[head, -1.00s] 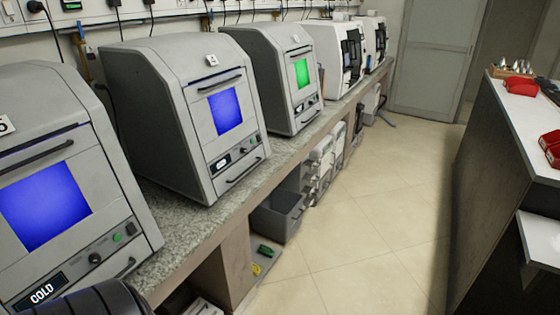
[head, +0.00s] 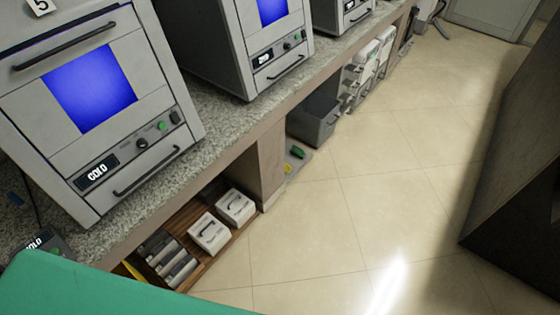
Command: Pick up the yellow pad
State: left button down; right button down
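A small yellow thing (head: 287,169) lies low under the counter, beside a small green block (head: 297,152) on a grey base near the floor. It may be the yellow pad, but it is too small to tell. A thin yellow strip (head: 134,271) also shows at the lower left, beside the wooden low shelf and partly hidden by a large teal surface (head: 100,290). Neither gripper is in view.
Grey machines with blue screens, one reading COLD (head: 95,85), stand on a speckled counter (head: 210,140). The low wooden shelf (head: 222,258) holds white boxes (head: 236,206) and dark-topped items. A grey bin (head: 315,119) stands farther along. The tiled floor (head: 400,190) is clear; a dark cabinet (head: 520,190) is at right.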

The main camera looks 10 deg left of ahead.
aim_at(288, 169)
jog(key=u, duration=0.3)
jog(key=i+l+u, duration=0.15)
jog(key=u, duration=0.25)
jog(key=i+l+u, duration=0.1)
jog(key=u, duration=0.25)
jog(key=i+l+u, duration=0.1)
jog(key=l, duration=0.3)
jog(key=i+l+u, duration=0.1)
jog(key=i+l, duration=0.15)
jog(key=l, duration=0.2)
jog(key=i+l+u, duration=0.1)
jog(key=l, duration=0.35)
jog(key=i+l+u, duration=0.15)
jog(key=l, duration=0.25)
jog(key=i+l+u, duration=0.1)
jog(key=l, duration=0.4)
